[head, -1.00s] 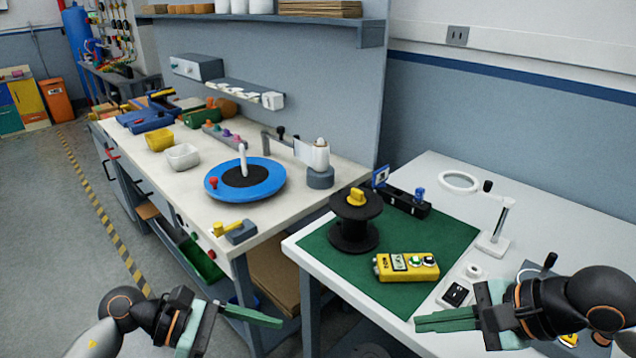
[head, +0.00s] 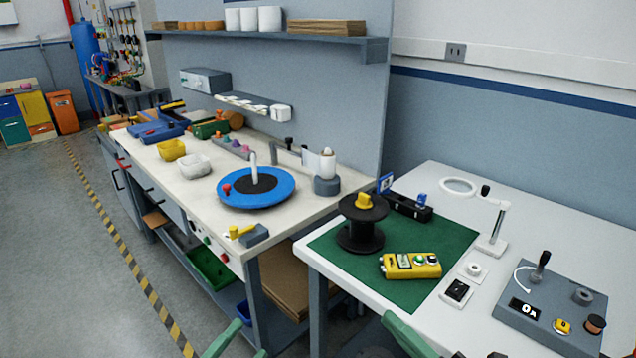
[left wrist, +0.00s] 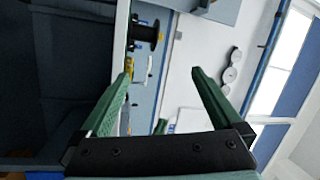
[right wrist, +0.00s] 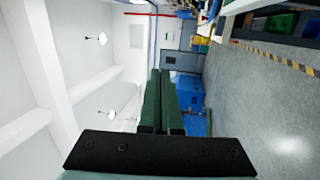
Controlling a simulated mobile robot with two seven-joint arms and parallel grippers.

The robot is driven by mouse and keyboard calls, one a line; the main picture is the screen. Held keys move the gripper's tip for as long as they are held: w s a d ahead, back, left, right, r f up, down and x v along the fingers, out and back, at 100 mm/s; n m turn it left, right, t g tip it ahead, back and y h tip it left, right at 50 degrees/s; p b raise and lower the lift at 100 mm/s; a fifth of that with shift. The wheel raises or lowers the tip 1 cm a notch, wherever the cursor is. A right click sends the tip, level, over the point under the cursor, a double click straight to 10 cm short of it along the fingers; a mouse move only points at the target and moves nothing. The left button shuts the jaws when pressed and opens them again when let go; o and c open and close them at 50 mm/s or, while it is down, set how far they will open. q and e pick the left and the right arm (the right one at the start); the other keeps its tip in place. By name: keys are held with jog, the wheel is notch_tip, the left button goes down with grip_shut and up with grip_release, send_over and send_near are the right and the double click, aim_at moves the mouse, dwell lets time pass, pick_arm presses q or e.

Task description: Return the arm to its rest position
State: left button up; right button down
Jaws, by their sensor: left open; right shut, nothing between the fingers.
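My left gripper (head: 238,340) shows only as green finger parts at the bottom edge of the head view. In the left wrist view the left gripper (left wrist: 161,72) is open, its two green fingers wide apart with nothing between them. My right gripper (head: 405,335) shows as a green finger part at the bottom of the head view, in front of the white table. In the right wrist view the right gripper (right wrist: 161,73) is shut and empty, its fingers side by side. Most of both arms is out of the head view.
The white table (head: 590,237) carries a green mat (head: 400,295), a black spool (head: 360,235), a yellow device (head: 411,265) and a grey control panel (head: 550,305). The workbench (head: 205,205) holds a blue turntable (head: 280,188). Floor (head: 60,230) at left is clear.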

jog(key=s+d+f+m+h, duration=0.1)
jog(key=d+f+m+h, duration=0.1)
jog(key=f+m+h, duration=0.35)
jog(key=s+d+f+m+h, duration=0.1)
jog(key=d+f+m+h, duration=0.15)
jog(key=f+m, duration=0.5)
pick_arm(q)
jog(key=s+a+f+n+g+y, duration=0.2)
jog(key=s+f+n+g+y, duration=0.2)
jog(key=s+f+n, duration=0.3)
jog(key=s+a+f+n+g+y, duration=0.2)
jog(key=s+f+n+g+y, duration=0.1)
jog(key=s+f+n, duration=0.5)
notch_tip(320, 180, down, 7)
jog(key=n+y, duration=0.1)
jog(key=n, duration=0.2)
jog(key=shift+s+n+g, duration=0.2)
jog(key=shift+n+g, duration=0.1)
jog(key=shift+g, duration=0.1)
pick_arm(e)
jog(key=s+f+m+g+h, duration=0.2)
jog(key=s+f+m+g, duration=0.4)
jog(key=s+f+m, duration=0.4)
notch_tip(320, 180, down, 6)
jog(key=shift+s+f, duration=0.1)
jog(key=shift+s, duration=1.15)
pick_arm(q)
jog(key=shift+r, duration=0.1)
